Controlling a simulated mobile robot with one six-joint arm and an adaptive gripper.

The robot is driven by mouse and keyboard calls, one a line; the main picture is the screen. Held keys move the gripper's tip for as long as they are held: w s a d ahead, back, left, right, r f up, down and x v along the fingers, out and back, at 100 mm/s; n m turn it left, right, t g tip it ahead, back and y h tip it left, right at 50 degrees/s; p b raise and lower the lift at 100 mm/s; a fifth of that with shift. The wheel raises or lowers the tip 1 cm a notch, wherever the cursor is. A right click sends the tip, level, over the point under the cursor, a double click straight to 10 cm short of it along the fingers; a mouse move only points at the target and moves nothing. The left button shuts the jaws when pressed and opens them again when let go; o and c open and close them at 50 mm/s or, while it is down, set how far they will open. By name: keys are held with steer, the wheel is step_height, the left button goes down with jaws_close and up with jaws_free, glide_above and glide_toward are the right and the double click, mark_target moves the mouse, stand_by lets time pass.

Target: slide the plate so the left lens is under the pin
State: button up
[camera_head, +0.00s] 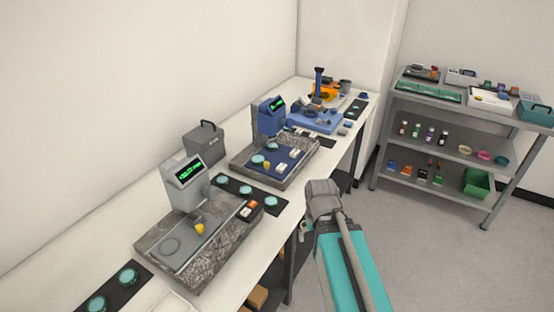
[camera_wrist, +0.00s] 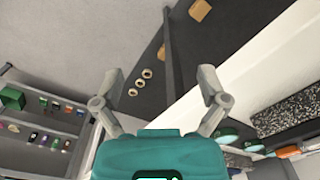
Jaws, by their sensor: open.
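Two instruments stand on the bench in the head view. The far, blue instrument (camera_head: 268,117) has a blue plate (camera_head: 282,156) on a granite base, with teal lenses (camera_head: 258,159) on its left part and a small yellow tip, perhaps the pin (camera_head: 266,165), beside them. The near, grey instrument (camera_head: 187,184) has a grey plate (camera_head: 185,252) with a round ring mark and a yellow piece (camera_head: 199,229). Which lens lies under a pin is too small to tell. My gripper (camera_wrist: 160,78) is open and empty in the wrist view, off the bench's front edge, apart from both plates.
Dark strips with teal discs (camera_head: 246,190) lie between and before the instruments. A grey box (camera_head: 204,142) stands behind. A shelf rack (camera_head: 470,113) with bins is at the right. Open floor (camera_head: 410,230) lies between. The granite base (camera_wrist: 287,116) shows at the wrist view's right.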

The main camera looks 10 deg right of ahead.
steer(key=shift+c, duration=1.4)
steer(key=shift+w+r, duration=0.2)
steer(key=shift+w, duration=0.05)
steer(key=shift+c, duration=0.3)
steer(key=n+t+p, duration=0.2)
steer(key=t+p, duration=0.2)
steer(key=p, duration=1.4)
glide_toward(267, 163)
steer(key=v, duration=0.4)
steer(key=shift+s+d+t+y, duration=0.2)
steer(key=shift+d+t+y, duration=0.1)
steer(key=shift+d+y, duration=0.1)
steer(key=shift+f+b, duration=0.1)
steer(key=shift+b, duration=0.35)
steer(key=b+x, duration=1.2)
steer(key=x, duration=0.1)
steer(key=shift+f, duration=0.25)
